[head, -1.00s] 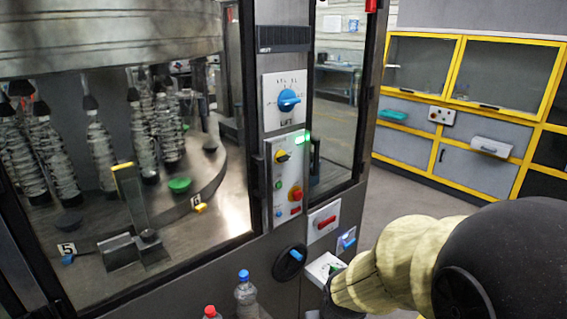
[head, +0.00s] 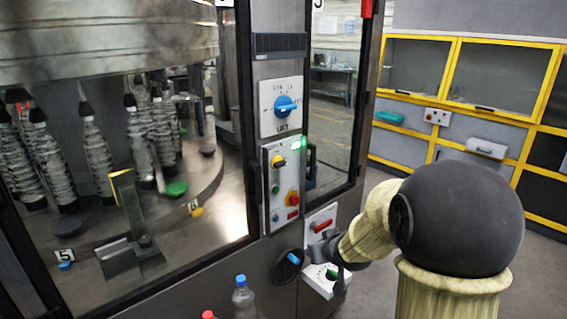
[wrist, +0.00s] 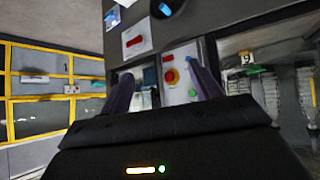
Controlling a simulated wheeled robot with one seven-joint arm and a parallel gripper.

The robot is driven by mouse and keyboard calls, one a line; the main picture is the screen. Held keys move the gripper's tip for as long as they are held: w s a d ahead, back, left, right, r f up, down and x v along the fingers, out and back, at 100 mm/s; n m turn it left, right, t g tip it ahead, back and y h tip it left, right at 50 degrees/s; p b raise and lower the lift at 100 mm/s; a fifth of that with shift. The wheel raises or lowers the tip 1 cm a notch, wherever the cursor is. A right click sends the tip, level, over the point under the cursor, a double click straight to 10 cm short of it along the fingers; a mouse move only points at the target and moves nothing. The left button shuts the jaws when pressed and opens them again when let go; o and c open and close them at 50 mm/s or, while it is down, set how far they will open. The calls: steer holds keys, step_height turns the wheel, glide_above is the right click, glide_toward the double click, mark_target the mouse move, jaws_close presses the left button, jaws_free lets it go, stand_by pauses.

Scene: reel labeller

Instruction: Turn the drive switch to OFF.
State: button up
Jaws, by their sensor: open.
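No label reading "drive" is legible, so I cannot tell which control is the drive switch. A red-handled rotary switch (head: 322,225) sits on a white plate on the machine's post; it also shows in the wrist view (wrist: 134,41). Left of it, a grey control panel (head: 283,185) carries a yellow selector (head: 278,161), a green button and a red mushroom button (head: 292,198). My gripper (wrist: 162,85) is open and empty, its fingers apart with the panel's red button (wrist: 171,76) seen between them. In the head view my wrist hides part of the lower post.
A blue knob marked LIFT (head: 286,105) is above the panel. A black dial with a blue handle (head: 287,264) and a white box with a green knob (head: 323,280) are low on the post. Bottles (head: 243,297) stand in front. Yellow-framed cabinets (head: 470,85) stand behind right.

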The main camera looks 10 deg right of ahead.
mark_target(283, 164)
steer(key=w+d+r+n+t+y+p, duration=0.2)
steer(key=w+r+n+t+y, duration=0.3)
steer(key=w+r+y, duration=0.4)
step_height(283, 164, up, 3)
steer(key=w, duration=0.2)
steer(key=shift+w+d+f, duration=0.2)
steer(key=shift+w+d, duration=0.15)
steer(key=shift+w, duration=0.1)
steer(key=p+x, duration=0.2)
steer(key=x, duration=0.3)
steer(key=p+x, duration=0.2)
steer(key=x, duration=0.4)
steer(key=r+p+x, duration=0.1)
steer(key=p+x, duration=0.1)
steer(key=x, duration=0.4)
steer(key=shift+w+a, duration=0.1)
steer(key=shift+f, duration=0.1)
steer(key=c, duration=1)
